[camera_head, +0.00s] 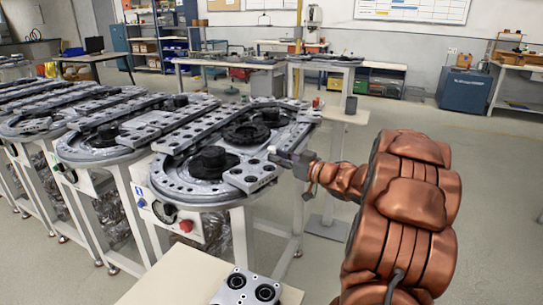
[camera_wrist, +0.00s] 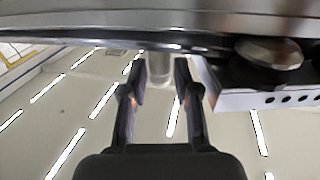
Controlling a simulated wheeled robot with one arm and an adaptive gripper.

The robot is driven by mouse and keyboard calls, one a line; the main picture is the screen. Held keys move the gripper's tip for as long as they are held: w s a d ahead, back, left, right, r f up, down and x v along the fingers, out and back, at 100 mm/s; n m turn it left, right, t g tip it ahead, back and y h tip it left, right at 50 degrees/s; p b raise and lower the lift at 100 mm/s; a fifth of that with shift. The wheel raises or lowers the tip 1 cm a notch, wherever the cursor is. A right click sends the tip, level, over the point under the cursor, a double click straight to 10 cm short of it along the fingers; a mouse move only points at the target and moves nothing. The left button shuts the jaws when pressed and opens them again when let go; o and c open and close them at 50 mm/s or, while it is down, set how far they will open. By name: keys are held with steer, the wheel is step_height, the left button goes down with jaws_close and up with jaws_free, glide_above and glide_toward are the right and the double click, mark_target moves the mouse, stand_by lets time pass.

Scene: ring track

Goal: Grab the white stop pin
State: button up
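The white stop pin (camera_wrist: 160,68) shows in the wrist view as a pale, short cylinder at the metal edge of the ring track (camera_wrist: 80,38). My gripper (camera_wrist: 160,80) is open, with one dark finger on each side of the pin. The fingertips are close to it, and a narrow gap seems to show on each side. In the head view my gripper (camera_head: 289,158) is at the right edge of the ring track (camera_head: 190,186). A small white spot (camera_head: 271,149) at its tip may be the pin; it is too small to be sure.
A dark round knob (camera_wrist: 268,54) and a white perforated panel (camera_wrist: 262,98) are close on the right in the wrist view. A pale table (camera_head: 175,280) with a metal block (camera_head: 248,288) stands at the front. Open floor (camera_head: 480,190) lies to the right.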

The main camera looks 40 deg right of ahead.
steer(key=shift+x, duration=1.65)
jaws_close()
